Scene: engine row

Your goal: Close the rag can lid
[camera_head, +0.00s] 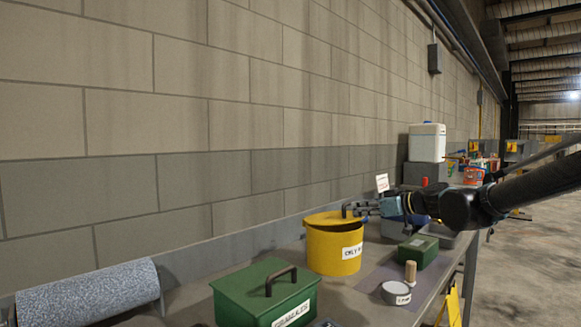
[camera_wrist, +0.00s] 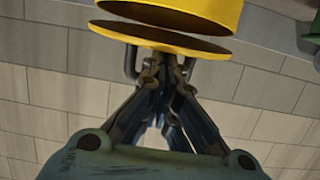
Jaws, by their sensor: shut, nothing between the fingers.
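The yellow rag can (camera_head: 334,251) stands on the bench and has a white label. Its yellow lid (camera_head: 328,217) is partly open, with a dark gap showing between lid and rim. In the wrist view the can (camera_wrist: 185,10) is at the top, and the lid (camera_wrist: 165,41) is a separate disc with a gap to the body. A grey handle (camera_wrist: 130,62) sits on the lid. My gripper (camera_head: 352,209) is shut at the right side of the lid, by the handle. Its fingertips (camera_wrist: 165,62) lie between the handle's ends; I cannot tell if they touch it.
A green lidded box (camera_head: 262,300) with a handle stands in front of the can. A smaller green box (camera_head: 418,250), a grey round tin (camera_head: 396,292) and a wooden-handled item (camera_head: 410,272) are to the right. A grey roll (camera_head: 88,292) lies left. The block wall is close behind.

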